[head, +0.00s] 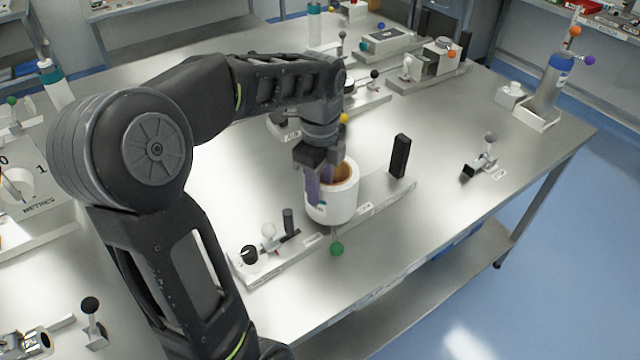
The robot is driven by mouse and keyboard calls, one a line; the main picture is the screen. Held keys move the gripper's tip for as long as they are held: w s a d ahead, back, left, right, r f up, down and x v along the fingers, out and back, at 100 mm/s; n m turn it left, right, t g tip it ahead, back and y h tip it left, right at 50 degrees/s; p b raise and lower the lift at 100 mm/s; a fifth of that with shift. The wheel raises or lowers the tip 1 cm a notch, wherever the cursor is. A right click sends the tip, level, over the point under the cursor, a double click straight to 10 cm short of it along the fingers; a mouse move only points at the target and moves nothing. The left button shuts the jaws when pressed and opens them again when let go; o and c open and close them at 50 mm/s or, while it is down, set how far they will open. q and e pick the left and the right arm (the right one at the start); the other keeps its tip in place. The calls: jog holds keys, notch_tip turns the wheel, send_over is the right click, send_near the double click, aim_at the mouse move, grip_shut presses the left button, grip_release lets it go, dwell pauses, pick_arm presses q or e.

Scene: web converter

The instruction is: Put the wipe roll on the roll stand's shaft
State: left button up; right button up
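The wipe roll (345,206) is a white cylinder with a brown core, standing upright with its open end facing up. My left gripper (319,184) points down at the roll's left side. One finger is outside the roll and the other reaches toward the core, with the roll's wall between them. The roll is over a long grey base plate (376,203) with a black upright post (400,156) at its right end. The roll hides the plate beneath it, so I cannot tell whether a shaft is inside the core or whether the roll touches the plate. My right gripper is not in view.
A small fixture with a black knob (249,254) is left of the roll, and a green ball (337,249) is in front. A small device (481,165) and a bottle on a stand (549,90) are to the right. Bare steel table separates them.

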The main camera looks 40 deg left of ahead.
pick_arm(q)
jog(key=shift+r, duration=0.1)
notch_tip(320, 180, up, 8)
jog(key=shift+f, duration=0.1)
dwell(0.4)
jog(key=shift+f, duration=0.1)
dwell(0.4)
